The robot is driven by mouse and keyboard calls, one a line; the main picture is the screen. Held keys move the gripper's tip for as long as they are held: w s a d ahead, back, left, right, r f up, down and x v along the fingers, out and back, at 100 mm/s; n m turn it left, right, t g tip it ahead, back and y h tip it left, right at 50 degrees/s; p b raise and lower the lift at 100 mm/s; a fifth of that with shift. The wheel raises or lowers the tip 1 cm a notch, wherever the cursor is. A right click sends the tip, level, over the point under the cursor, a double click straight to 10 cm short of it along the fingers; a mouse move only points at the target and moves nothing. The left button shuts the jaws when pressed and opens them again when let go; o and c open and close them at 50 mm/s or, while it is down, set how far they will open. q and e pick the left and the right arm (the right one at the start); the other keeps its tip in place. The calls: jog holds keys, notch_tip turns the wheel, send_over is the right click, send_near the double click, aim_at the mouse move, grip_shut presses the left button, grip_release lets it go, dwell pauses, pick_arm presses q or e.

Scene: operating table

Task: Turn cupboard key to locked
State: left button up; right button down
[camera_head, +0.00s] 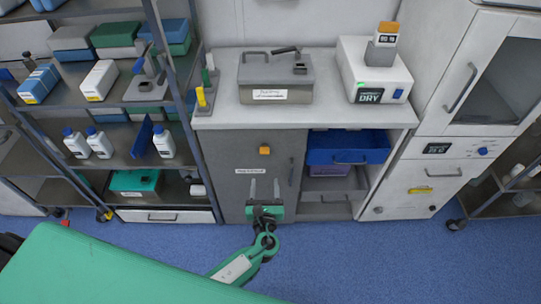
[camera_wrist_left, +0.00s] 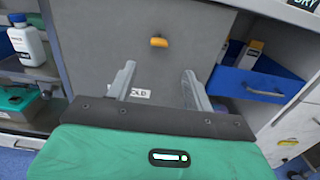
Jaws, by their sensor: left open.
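The cupboard key is an orange knob (camera_head: 265,150) on the upper part of a grey cupboard door (camera_head: 228,160). It also shows in the left wrist view (camera_wrist_left: 158,42), above and beyond the fingers, lying roughly level with a slight tilt. My left gripper (camera_head: 264,186) is in front of the door, lower than the key. Its two fingers are spread apart with nothing between them, and it is apart from the key. My right gripper is not in view.
A door handle (camera_head: 291,172) stands right of the key. An open blue drawer (camera_head: 348,147) juts out further right. A shelf rack with white bottles (camera_head: 100,144) stands left. Blue floor is free at lower right.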

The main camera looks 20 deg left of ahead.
aim_at(264, 154)
pick_arm(q)
jog(key=p+x, duration=0.1)
jog(key=x, duration=1.2)
jog(key=shift+a+f+p, duration=0.1)
jog(key=shift+p, duration=0.2)
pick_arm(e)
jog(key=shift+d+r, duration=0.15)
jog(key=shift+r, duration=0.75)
